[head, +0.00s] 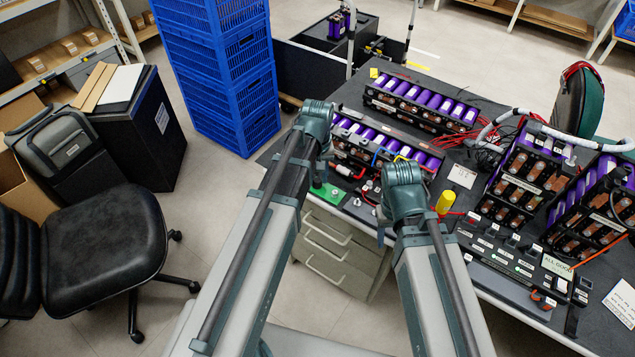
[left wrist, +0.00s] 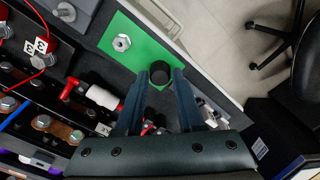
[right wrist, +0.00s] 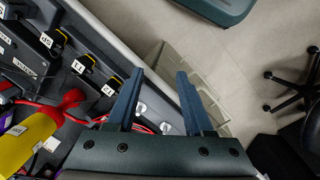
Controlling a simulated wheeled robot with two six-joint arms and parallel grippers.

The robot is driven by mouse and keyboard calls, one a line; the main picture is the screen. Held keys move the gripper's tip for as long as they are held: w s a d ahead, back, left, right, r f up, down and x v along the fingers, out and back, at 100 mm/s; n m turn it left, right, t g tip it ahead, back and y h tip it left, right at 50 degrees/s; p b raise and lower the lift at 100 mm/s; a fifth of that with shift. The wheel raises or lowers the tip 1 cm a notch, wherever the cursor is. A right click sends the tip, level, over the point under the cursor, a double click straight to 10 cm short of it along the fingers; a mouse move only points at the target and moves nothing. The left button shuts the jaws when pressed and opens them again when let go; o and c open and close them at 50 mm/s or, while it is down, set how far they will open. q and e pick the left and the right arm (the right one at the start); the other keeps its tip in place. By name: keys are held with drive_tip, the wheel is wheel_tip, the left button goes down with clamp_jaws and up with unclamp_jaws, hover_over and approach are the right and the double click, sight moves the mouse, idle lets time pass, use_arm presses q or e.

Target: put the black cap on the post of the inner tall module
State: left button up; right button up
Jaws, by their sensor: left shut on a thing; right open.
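The black cap (left wrist: 160,73) is a small dark round piece between the fingertips of my left gripper (left wrist: 166,72) in the left wrist view. The gripper is shut on it, over the edge of the green mat (left wrist: 128,50). My right gripper (right wrist: 159,73) is open and empty, above the table's front edge in the right wrist view. In the head view my arms hide both sets of fingertips. Two tall modules stand at the right: one nearer the middle (head: 529,165) and one further right (head: 597,205). I cannot clearly make out the post.
Two low purple-celled modules, one at the back (head: 420,103), lie left of the tall ones. A labelled black tray (head: 510,262) lies in front of the tall modules. A yellow cylinder (head: 445,203) stands near my right wrist. A metal nut (left wrist: 122,43) lies on the green mat. Red cables cross the table.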

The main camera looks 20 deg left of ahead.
sight(317, 180)
use_arm(q)
drive_tip(key=shift+r+p, duration=2.5)
drive_tip(key=shift+r, duration=0.1)
